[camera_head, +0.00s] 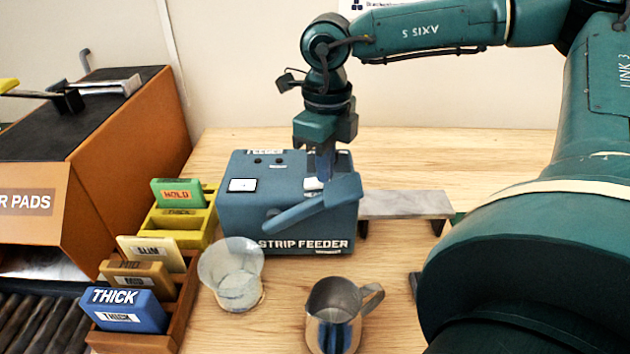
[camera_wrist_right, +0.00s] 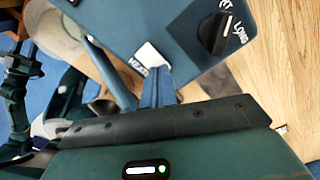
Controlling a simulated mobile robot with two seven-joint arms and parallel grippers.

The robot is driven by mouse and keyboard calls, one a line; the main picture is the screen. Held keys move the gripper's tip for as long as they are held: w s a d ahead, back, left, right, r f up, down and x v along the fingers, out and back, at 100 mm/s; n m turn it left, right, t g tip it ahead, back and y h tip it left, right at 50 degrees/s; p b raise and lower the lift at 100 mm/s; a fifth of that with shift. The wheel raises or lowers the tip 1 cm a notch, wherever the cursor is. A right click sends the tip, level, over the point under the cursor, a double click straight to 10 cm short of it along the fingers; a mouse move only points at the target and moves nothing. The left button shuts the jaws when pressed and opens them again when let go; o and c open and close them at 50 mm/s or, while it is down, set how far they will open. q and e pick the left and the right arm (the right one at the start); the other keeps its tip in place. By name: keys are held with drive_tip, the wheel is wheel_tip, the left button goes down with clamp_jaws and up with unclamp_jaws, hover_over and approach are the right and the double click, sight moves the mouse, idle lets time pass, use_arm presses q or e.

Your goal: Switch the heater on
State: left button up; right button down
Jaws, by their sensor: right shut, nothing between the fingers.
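The blue-grey strip feeder (camera_head: 285,220) stands on the wooden table. A white switch (camera_head: 313,184) is on the right of its top, partly hidden by my right gripper. In the right wrist view the white switch (camera_wrist_right: 149,55) lies just beyond the fingertips, beside a partly covered label that seems to read HEATER. My right gripper (camera_head: 325,174) points down over it, shut and empty. Its fingers (camera_wrist_right: 157,75) are at or very near the switch; I cannot tell whether they touch. The switch's position is unclear.
A blue lever (camera_head: 300,212) crosses the feeder's front, close to my fingers. Another white switch (camera_head: 243,185) sits on the left top. A black dial (camera_wrist_right: 213,34) is nearby. A clear beaker (camera_head: 231,275), metal jug (camera_head: 335,315) and pad racks (camera_head: 187,290) stand in front and left.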

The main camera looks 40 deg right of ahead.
drive_tip(key=shift+f+b, duration=0.3)
drive_tip(key=shift+f, duration=0.05)
drive_tip(key=shift+r, duration=0.15)
drive_tip(key=shift+r+p, duration=0.45)
drive_tip(key=shift+r, duration=0.25)
drive_tip(key=shift+r+p, duration=1.4)
drive_tip(key=shift+r, duration=1.3)
